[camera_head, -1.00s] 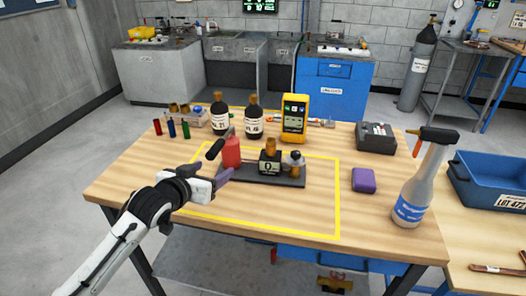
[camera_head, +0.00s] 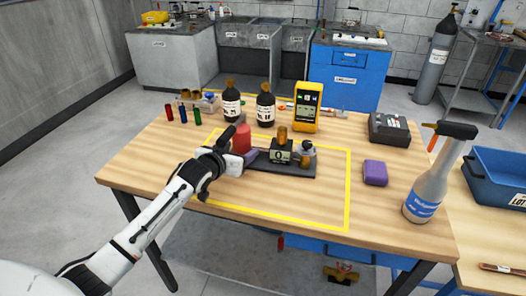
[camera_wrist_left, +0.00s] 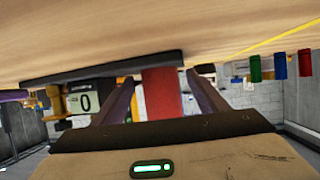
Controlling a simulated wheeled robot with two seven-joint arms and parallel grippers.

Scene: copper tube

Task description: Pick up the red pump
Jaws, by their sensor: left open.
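The red pump (camera_head: 241,139) is a red cylinder standing at the left end of a black base plate (camera_head: 290,170) on the table. My left gripper (camera_head: 240,152) is at the pump, its fingers open. In the left wrist view, the red cylinder (camera_wrist_left: 162,93) lies between the two purple fingers of my left gripper (camera_wrist_left: 163,90), with a visible gap on the left side. The gripper hides the pump's lower part in the head view. A black block marked 0 (camera_head: 281,153) with a brass top stands on the same plate. My right gripper is not in view.
A yellow outline (camera_head: 348,200) surrounds the plate. Two dark bottles (camera_head: 265,105), a yellow meter (camera_head: 307,105) and small coloured cylinders (camera_head: 183,115) stand behind. A purple block (camera_head: 375,173) and a spray bottle (camera_head: 430,185) are to the right. The table's front is clear.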

